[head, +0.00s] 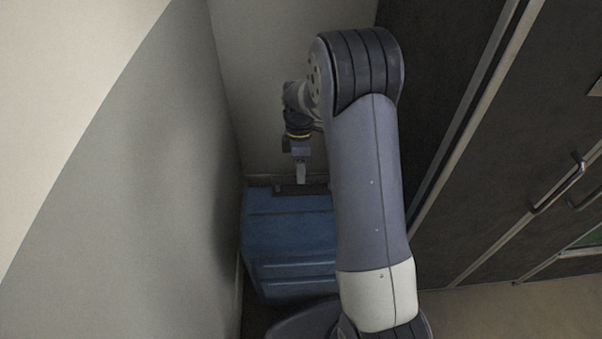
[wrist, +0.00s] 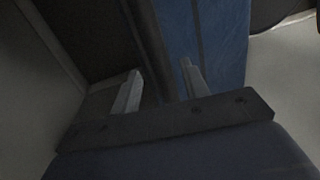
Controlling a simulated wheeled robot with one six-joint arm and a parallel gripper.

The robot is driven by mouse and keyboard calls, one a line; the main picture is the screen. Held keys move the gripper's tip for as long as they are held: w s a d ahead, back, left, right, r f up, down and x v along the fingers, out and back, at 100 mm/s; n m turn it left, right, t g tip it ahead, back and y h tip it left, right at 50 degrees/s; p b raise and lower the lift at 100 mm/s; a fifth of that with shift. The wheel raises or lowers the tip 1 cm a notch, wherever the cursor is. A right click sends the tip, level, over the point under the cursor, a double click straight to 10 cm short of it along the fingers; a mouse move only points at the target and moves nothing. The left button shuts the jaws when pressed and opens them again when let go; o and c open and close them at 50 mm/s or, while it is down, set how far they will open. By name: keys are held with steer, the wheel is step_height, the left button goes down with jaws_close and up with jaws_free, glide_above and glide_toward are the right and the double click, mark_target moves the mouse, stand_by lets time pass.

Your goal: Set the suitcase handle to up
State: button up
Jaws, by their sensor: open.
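The blue suitcase (head: 290,240) stands in the corner between the pale walls, partly hidden behind my arm. A dark bar, which looks like its handle (head: 288,189), lies along the far top edge, low against the case. My gripper (head: 301,178) points down at this bar from above. In the wrist view the suitcase (wrist: 215,40) fills the upper right, and the dark handle bar (wrist: 150,45) runs between the two open fingers of my gripper (wrist: 162,85). I cannot tell whether the fingers touch the bar.
A pale wall (head: 150,170) stands close on the left and another (head: 255,90) behind the suitcase. Dark cabinet doors with a metal handle (head: 560,184) stand on the right. Bare floor (head: 520,312) shows at the lower right.

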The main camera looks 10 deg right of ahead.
steer(key=shift+s+f, duration=0.2)
steer(key=shift+f, duration=0.6)
steer(key=shift+c, duration=0.2)
steer(key=shift+a, duration=0.1)
jaws_close()
